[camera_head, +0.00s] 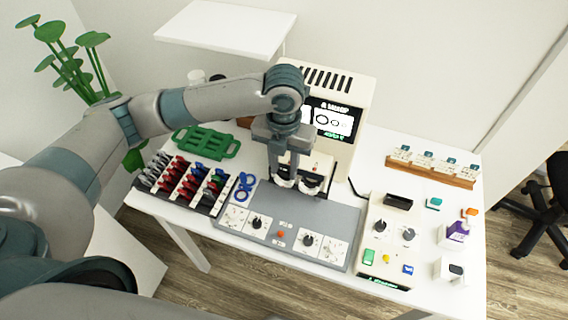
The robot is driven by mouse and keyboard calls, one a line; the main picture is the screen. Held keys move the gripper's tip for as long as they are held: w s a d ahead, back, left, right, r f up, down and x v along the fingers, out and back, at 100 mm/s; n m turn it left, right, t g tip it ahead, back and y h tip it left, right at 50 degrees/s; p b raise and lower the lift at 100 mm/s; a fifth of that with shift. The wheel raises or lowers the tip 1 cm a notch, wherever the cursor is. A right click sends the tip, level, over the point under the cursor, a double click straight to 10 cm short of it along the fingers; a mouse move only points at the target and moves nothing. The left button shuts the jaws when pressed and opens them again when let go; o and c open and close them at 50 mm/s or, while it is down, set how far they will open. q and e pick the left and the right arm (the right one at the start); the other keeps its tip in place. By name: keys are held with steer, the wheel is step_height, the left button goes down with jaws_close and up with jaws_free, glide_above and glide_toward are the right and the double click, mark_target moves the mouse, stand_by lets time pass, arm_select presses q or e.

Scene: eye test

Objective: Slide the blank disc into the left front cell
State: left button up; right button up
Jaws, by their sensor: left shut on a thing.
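My left gripper (284,160) points down at the back of the grey console (283,217), in front of the cream machine. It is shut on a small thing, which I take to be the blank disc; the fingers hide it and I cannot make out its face. Just below and beside the fingertips is a holder with two round pale cells (285,183). The gripper partly covers the left one, so I cannot tell whether the disc touches it. My right gripper is not in view.
A rack of red, blue and grey tabbed pieces (186,183) stands left, with a green tray (207,143) behind it. The cream machine (349,107) rises close behind the gripper. A control box (389,240) and a wooden card stand (431,169) are at right.

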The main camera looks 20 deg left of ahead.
arm_select(q)
steer(key=shift+f, duration=1.05)
steer(key=o, duration=1.1)
step_height(320, 180, up, 17)
steer(key=b, duration=0.3)
steer(key=shift+r+b, duration=0.2)
steer(key=shift+b, duration=0.1)
